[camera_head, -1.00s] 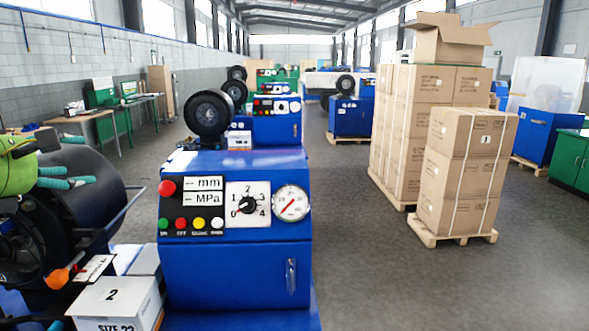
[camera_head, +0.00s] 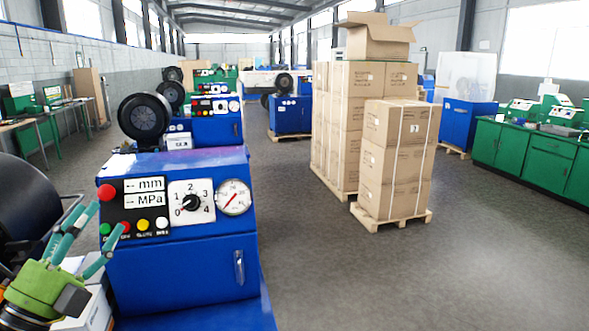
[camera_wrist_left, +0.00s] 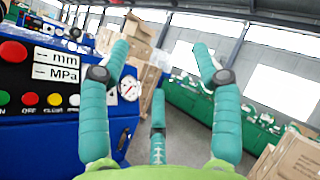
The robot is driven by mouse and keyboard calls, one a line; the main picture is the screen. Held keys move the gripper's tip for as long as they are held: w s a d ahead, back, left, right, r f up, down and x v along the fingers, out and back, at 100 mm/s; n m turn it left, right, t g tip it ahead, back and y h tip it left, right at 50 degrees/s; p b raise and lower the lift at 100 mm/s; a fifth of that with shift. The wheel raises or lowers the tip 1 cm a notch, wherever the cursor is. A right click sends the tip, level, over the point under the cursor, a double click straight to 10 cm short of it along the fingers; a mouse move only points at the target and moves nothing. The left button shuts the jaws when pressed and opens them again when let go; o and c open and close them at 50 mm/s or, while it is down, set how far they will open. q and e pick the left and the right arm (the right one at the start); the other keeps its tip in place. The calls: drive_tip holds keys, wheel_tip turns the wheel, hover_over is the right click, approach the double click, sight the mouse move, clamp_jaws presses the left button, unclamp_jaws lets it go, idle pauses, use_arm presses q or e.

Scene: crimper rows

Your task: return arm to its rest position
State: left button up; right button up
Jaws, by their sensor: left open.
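My left gripper (camera_head: 82,240) is green with teal fingers. It is in the lower left of the head view, in front of the left side of the blue crimper machine (camera_head: 185,275). Its fingers are spread open with nothing between them. In the left wrist view the open fingers (camera_wrist_left: 155,90) frame the floor and boxes, and the machine's panel (camera_wrist_left: 45,75) shows at left. The panel has a red button, several coloured buttons, a dial and a gauge (camera_head: 233,197). My right gripper is not in view.
Stacked cartons (camera_head: 398,150) stand on a pallet (camera_head: 390,217) right of centre. Green cabinets (camera_head: 540,155) line the right side. A white box (camera_head: 95,310) lies partly hidden behind my gripper at lower left. The grey floor (camera_head: 430,275) at front right is clear.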

use_arm(q)
drive_tip(key=s+a+f+n+g+y, duration=0.15)
drive_tip(key=f+n+g+y, duration=0.45)
drive_tip(key=f+n, duration=0.7)
drive_tip(key=s+a+f+n+g+y, duration=0.1)
drive_tip(key=s+f+n+g+y, duration=0.25)
drive_tip(key=f+n+y, duration=0.85)
drive_tip(key=s+d+f+n+g+h, duration=0.2)
drive_tip(key=s+d+f+g+h, duration=0.9)
drive_tip(key=s+d+f, duration=0.7)
wheel_tip(320, 180, down, 31)
drive_tip(key=s+a+b, duration=0.2)
drive_tip(key=b, duration=0.4)
drive_tip(key=s+a+f+g+b, duration=0.2)
drive_tip(key=s+a+f+b, duration=0.1)
drive_tip(key=s+f, duration=1.1)
wheel_tip(320, 180, down, 3)
drive_tip(key=shift+s+f+m+b, duration=0.1)
drive_tip(key=shift+s+m+b, duration=0.3)
drive_tip(key=shift+b, duration=0.1)
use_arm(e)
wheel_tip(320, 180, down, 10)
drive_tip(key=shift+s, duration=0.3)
